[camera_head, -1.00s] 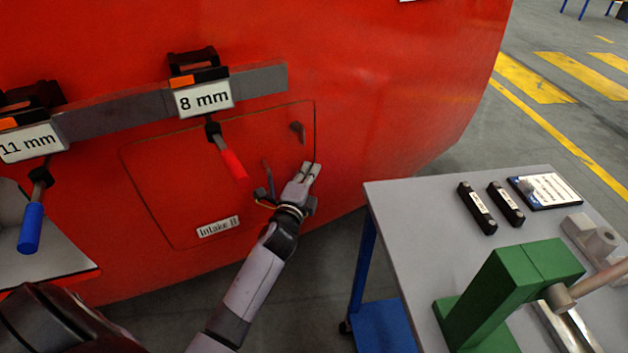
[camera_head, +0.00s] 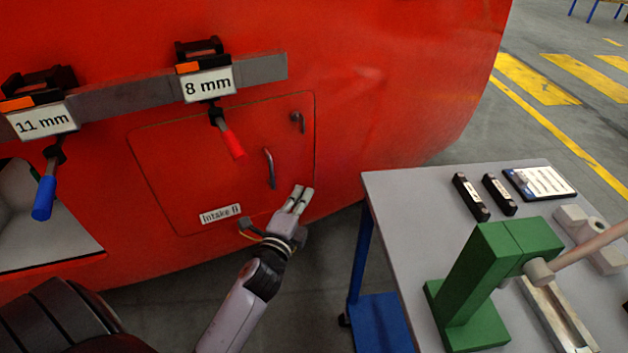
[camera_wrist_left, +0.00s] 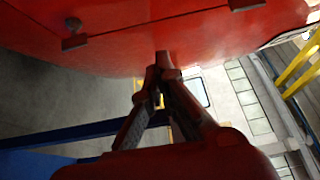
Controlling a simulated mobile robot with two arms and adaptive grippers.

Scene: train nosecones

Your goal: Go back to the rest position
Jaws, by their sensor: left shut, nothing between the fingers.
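My left gripper (camera_head: 300,199) is shut and empty in the head view. It is in front of the red nosecone (camera_head: 400,90), just below and to the right of the handle (camera_head: 269,168) of the closed Intake B hatch (camera_head: 200,165), and apart from the handle. In the left wrist view its fingers (camera_wrist_left: 163,72) come together at the tips, with the red body behind them. My right gripper is not in view.
A grey table (camera_head: 400,215) with a green press (camera_head: 490,270) and two black labelled blocks (camera_head: 471,197) stands at the right. A rail holds the 8 mm tool (camera_head: 230,141) and the 11 mm tool (camera_head: 45,192). Floor shows between nosecone and table.

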